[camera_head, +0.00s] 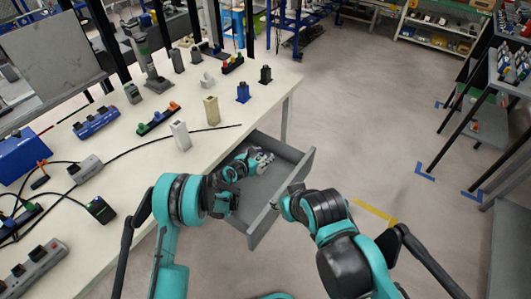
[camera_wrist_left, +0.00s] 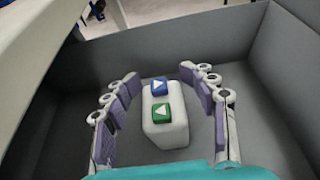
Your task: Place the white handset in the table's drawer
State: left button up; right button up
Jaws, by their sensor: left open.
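The table's drawer (camera_head: 268,222) is pulled open, and its grey walls also show in the left wrist view (camera_wrist_left: 290,62). My left gripper (camera_head: 262,160) reaches down inside it. In the left wrist view, the white handset (camera_wrist_left: 168,135), with a blue and a green arrow button, stands inside the drawer area. My left gripper's fingers (camera_wrist_left: 160,78) are spread on both sides of it, with visible gaps. The handset is not clear in the head view. My right gripper (camera_head: 291,196) is at the drawer's front panel; its fingers are largely hidden.
The pale table (camera_head: 130,190) holds a white block (camera_head: 180,135), a beige block (camera_head: 211,110), a blue block (camera_head: 243,92), power strips and dark cables. Shelving (camera_head: 440,30) stands at the far right. The floor right of the drawer is mostly clear.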

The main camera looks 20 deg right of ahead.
pick_arm(q)
jog(key=p+v, duration=0.2)
jog(key=v, duration=0.8)
jog(key=w+a+r+n+t, duration=0.2)
jog(key=a+r+n, duration=0.15)
jog(key=r, duration=0.35)
jog(key=w+a+r+n+t+y, duration=0.15)
jog(key=r+n, duration=0.25)
jog(key=r, duration=0.4)
jog(key=w+a+r+n+t, duration=0.2)
jog(key=a+r+n+t, duration=0.15)
jog(key=r, duration=0.35)
jog(key=s+a+r+n+t+y, duration=0.25)
jog(key=a+r+n+y, duration=0.45)
jog(key=a+r+n, duration=0.55)
jog(key=s+a+f+n+g+y, duration=0.2)
jog(key=s+a+n+g+y, duration=0.25)
jog(key=s+a+n, duration=0.75)
jog(key=s+f+n+g+h, duration=0.1)
jog(key=s+f+n+g, duration=0.2)
jog(key=s, duration=0.7)
jog(key=s+f+n+g+h, duration=0.1)
jog(key=s+f+n+g, duration=0.2)
jog(key=s+f+n, duration=0.5)
jog(key=s, duration=0.3)
jog(key=shift+f, duration=0.2)
jog(key=shift+d, duration=0.1)
